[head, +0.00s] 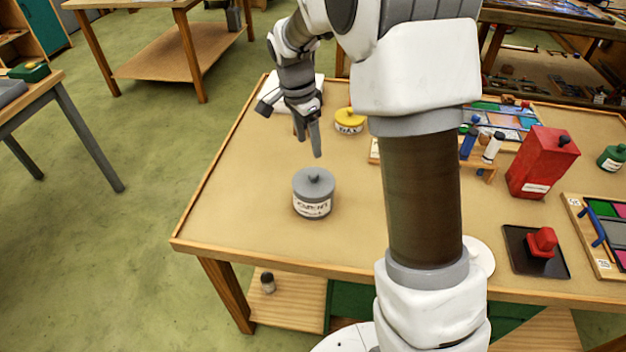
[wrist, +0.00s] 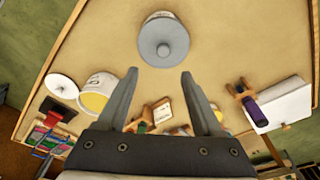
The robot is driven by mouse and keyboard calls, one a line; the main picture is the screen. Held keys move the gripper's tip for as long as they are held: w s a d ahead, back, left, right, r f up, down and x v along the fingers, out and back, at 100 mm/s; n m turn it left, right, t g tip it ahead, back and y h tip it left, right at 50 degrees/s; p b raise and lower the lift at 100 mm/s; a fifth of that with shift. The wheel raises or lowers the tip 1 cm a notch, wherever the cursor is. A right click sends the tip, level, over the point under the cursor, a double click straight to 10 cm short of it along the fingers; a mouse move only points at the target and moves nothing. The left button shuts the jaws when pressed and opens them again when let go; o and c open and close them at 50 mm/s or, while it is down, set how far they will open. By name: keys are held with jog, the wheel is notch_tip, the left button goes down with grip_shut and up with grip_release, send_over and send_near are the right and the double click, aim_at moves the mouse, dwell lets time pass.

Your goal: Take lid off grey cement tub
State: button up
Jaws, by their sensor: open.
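The grey cement tub (head: 312,200) stands upright near the front left of the table, with a white label on its side. Its grey lid (head: 314,181) with a small knob sits on top. In the wrist view the lid (wrist: 163,42) shows from above, beyond the fingertips, with the tub's label (wrist: 160,15) partly visible behind it. My gripper (head: 307,142) is above the table, higher than the tub and behind it. It also shows in the wrist view (wrist: 158,78), with its two fingers apart and nothing between them. The fingers do not touch the lid.
A yellow-lidded tub (head: 349,121) stands behind the cement tub. A red canister (head: 541,163) and a red block on a dark plate (head: 537,247) are at the right. The tabletop (head: 240,205) left of the cement tub is clear.

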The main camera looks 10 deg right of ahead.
send_over(313, 173)
jog(key=s, duration=0.1)
jog(key=f, duration=0.6)
jog(key=shift+a+f, duration=0.1)
jog(key=shift+a, duration=0.2)
jog(key=shift+w+d+f+p, duration=0.1)
jog(key=shift+w+f+p, duration=0.1)
jog(key=shift+f, duration=0.65)
jog(key=shift+w+d+f+p, duration=0.1)
jog(key=shift+f+p, duration=0.15)
jog(key=shift+f, duration=0.65)
jog(key=shift+w+d+f+p, duration=0.1)
jog(key=shift+f+p, duration=0.1)
jog(key=shift+f, duration=0.65)
grip_shut()
